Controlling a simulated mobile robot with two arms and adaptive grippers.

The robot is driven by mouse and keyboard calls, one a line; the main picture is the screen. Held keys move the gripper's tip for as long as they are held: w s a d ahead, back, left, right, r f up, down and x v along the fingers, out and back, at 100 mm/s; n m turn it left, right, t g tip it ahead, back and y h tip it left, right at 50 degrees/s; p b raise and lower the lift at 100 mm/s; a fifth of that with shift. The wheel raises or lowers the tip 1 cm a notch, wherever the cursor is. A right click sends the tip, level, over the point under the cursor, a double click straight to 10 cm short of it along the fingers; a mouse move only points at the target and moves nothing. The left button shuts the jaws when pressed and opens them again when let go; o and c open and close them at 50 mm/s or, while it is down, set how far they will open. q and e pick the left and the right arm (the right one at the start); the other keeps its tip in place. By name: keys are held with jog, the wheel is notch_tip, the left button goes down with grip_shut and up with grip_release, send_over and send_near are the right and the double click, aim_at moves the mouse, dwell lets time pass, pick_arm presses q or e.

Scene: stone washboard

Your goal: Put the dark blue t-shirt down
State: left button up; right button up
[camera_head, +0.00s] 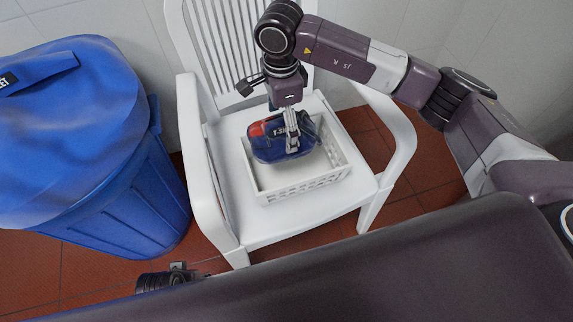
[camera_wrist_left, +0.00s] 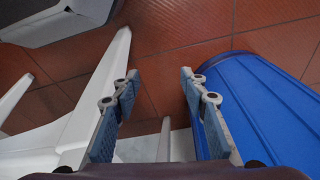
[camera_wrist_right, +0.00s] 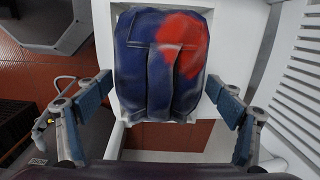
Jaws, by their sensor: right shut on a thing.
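The dark blue t-shirt (camera_head: 268,152) is a folded bundle with a red patch and lettering; it also shows in the right wrist view (camera_wrist_right: 135,70). My right gripper (camera_head: 291,145) comes down from above and is shut on it. The bundle is within the outline of a white basket (camera_head: 305,185) on a white chair (camera_head: 235,225). I cannot tell whether its underside touches the basket floor. My left gripper (camera_wrist_left: 158,85) is open and empty in the left wrist view, low between the chair and the blue bin. Only part of the left wrist shows in the head view.
The chair's armrests (camera_head: 205,170) and slatted back (camera_head: 215,45) surround the basket. Tiled walls are behind. The basket's front right part is bare.

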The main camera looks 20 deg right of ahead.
aim_at(282, 136)
notch_tip(282, 136, down, 16)
jog(key=shift+f+b, duration=0.25)
jog(key=shift+b, duration=0.8)
pick_arm(q)
jog(key=w+v, duration=0.2)
jog(key=v, duration=0.5)
jog(key=shift+r, duration=0.55)
jog(key=shift+r, duration=0.15)
pick_arm(e)
jog(key=shift+f, duration=0.1)
jog(key=o, duration=0.8)
pick_arm(q)
jog(key=shift+r, duration=0.2)
pick_arm(e)
jog(key=o, duration=0.4)
jog(key=shift+c, duration=0.2)
pick_arm(q)
jog(key=shift+w+t, duration=0.1)
jog(key=shift+t, duration=0.2)
notch_tip(282, 136, down, 7)
jog(key=p, duration=0.1)
jog(key=shift+p, duration=0.4)
pick_arm(e)
notch_tip(282, 136, up, 12)
jog(key=shift+r, duration=0.1)
